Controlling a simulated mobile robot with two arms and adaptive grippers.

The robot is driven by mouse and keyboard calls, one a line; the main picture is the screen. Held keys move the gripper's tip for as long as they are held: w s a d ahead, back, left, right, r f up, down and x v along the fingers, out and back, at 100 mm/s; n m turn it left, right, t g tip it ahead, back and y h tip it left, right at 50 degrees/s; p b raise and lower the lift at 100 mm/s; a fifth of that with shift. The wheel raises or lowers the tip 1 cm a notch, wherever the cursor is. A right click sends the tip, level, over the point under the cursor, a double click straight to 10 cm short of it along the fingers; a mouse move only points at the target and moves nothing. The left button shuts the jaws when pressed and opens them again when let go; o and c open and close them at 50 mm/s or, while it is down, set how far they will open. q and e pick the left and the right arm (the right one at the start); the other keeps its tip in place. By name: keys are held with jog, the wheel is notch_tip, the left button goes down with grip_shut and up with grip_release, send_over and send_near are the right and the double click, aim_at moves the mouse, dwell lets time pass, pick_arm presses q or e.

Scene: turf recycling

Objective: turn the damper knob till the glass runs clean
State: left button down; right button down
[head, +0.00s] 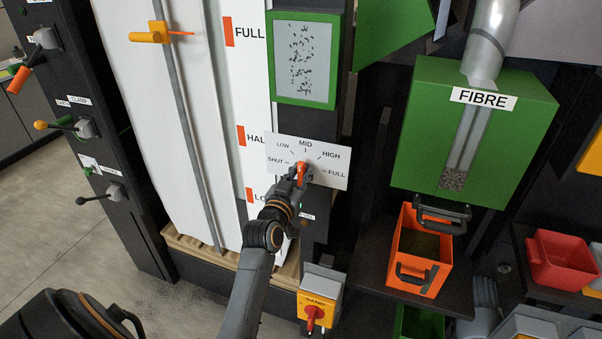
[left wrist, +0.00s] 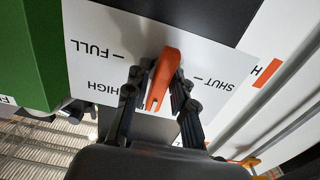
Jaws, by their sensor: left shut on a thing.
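The damper knob (head: 301,172) is a small orange handle on a white dial plate (head: 335,174) marked SHUT, LOW, MID, HIGH and FULL. My left gripper (head: 297,177) is shut on the knob. The left wrist view shows the orange knob (left wrist: 164,72) between its dark fingers (left wrist: 157,92). The knob stands roughly toward MID; its exact setting is hard to tell because the fingers cover part of it. The glass (head: 305,58), in a green frame above the plate, shows many dark specks over its pale middle. My right gripper is not in view.
A green FIBRE box (head: 420,125) hangs to the right, with an orange bin (head: 422,250) below it. A yellow box with a red SANDT-like switch (head: 312,313) sits below the dial. A white panel with a grey rod (head: 185,125) stands left.

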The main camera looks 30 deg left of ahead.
pick_arm(q)
jog(key=c, duration=1.3)
grip_release()
jog(key=v, duration=1.2)
jog(key=shift+f, duration=0.1)
